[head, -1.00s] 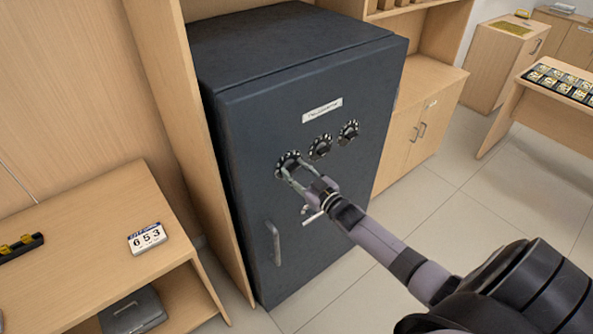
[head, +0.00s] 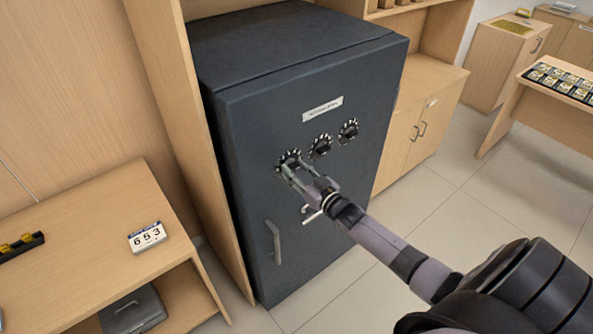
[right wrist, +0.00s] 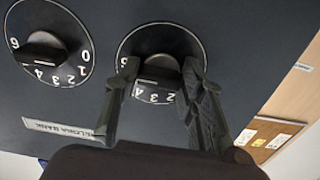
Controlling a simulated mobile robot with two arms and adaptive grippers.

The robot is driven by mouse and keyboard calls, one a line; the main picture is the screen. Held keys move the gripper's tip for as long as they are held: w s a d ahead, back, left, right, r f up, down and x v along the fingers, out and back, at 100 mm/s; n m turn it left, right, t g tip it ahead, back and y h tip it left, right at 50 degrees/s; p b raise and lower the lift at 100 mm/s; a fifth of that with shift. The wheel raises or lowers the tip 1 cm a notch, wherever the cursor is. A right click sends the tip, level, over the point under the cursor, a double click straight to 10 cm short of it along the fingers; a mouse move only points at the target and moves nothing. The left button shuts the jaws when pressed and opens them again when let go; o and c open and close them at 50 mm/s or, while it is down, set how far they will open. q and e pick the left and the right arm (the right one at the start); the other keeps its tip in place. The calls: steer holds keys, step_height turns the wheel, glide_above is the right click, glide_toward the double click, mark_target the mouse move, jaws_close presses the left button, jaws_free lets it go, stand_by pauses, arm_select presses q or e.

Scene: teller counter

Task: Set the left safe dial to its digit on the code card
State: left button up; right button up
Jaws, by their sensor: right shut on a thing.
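The dark safe (head: 250,130) has three black dials with white digits in a row on its door. My right gripper (head: 291,169) is shut on the knob of the left dial (head: 288,155). In the right wrist view the gripper's fingers (right wrist: 155,80) sit on both sides of that knob (right wrist: 158,62). Digits around 2, 3 and 4 show beneath it; the fingers cover others. The middle dial (head: 320,146) and right dial (head: 348,130) are untouched. The code card (head: 147,237) on the left desk reads 6 5 3. My left gripper is not in view.
The safe's handle (head: 274,243) is below the left dial, and a small lever sits by my right gripper. A wooden desk (head: 90,240) stands at the left with a dark tray (head: 20,246) on it. Open floor (head: 470,200) lies right of the safe.

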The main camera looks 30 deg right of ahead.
steer(key=o, duration=1.1)
steer(key=shift+f, duration=0.1)
steer(key=shift+o, duration=0.2)
steer(key=shift+s, duration=0.1)
steer(key=s, duration=1.1)
steer(key=shift+s+d, duration=0.4)
steer(key=shift+d, duration=0.05)
